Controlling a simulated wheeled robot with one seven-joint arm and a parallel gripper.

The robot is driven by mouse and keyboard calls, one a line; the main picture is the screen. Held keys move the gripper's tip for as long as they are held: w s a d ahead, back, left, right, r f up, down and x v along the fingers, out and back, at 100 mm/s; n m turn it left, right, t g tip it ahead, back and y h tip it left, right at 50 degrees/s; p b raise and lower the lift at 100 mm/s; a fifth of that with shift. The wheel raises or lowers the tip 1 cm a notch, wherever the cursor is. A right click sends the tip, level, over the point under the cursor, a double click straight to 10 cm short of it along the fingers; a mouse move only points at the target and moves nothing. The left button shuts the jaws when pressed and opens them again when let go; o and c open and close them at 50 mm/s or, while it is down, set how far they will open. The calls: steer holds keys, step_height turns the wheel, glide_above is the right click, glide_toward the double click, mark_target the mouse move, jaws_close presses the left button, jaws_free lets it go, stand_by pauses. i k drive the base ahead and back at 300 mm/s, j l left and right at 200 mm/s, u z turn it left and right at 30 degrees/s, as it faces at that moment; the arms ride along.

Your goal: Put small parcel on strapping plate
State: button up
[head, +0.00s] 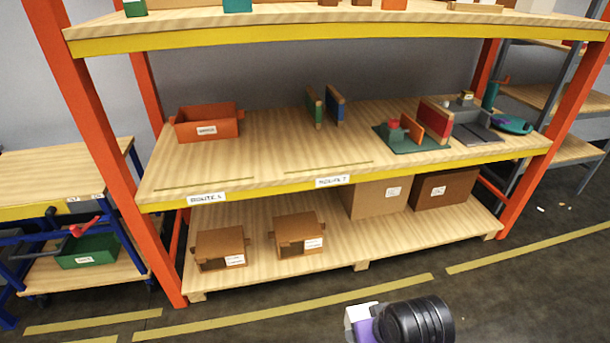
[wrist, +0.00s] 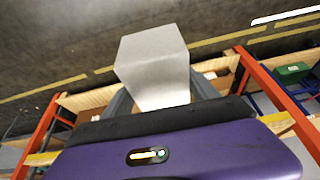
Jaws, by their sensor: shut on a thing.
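A plain pale grey box, which I take as the small parcel (wrist: 152,60), is held between the fingers of my gripper (wrist: 160,98) in the wrist view. In the head view the parcel (head: 356,313) shows at the bottom, in front of the rack and above the floor, partly hidden by my wrist. On the right of the rack's middle shelf are a dark green base (head: 437,146) with a red block and upright panels, and a flat dark grey plate (head: 474,134). I cannot tell which is the strapping plate. My gripper is well away from both.
The middle shelf (head: 270,147) also holds an orange-red bin (head: 207,125), two upright panels (head: 333,108) and a teal round disc (head: 513,125). Its front middle is clear. Brown boxes (head: 300,234) stand on the lower shelf. Orange posts (head: 92,140) frame the rack.

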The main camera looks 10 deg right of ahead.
mark_target(471, 131)
steer(key=i+l+z, duration=0.1)
steer(key=i+z, duration=0.3)
steer(key=i+j+z, duration=0.1)
steer(key=i+z, duration=0.35)
steer(key=i, duration=0.2)
steer(key=i+j+z, duration=0.25)
steer(key=i+z, duration=0.15)
steer(key=i+l+z, duration=0.3)
steer(key=i, duration=0.6)
steer(key=i+j+z, duration=0.1)
steer(key=i+z, duration=0.2)
steer(key=i, duration=0.55)
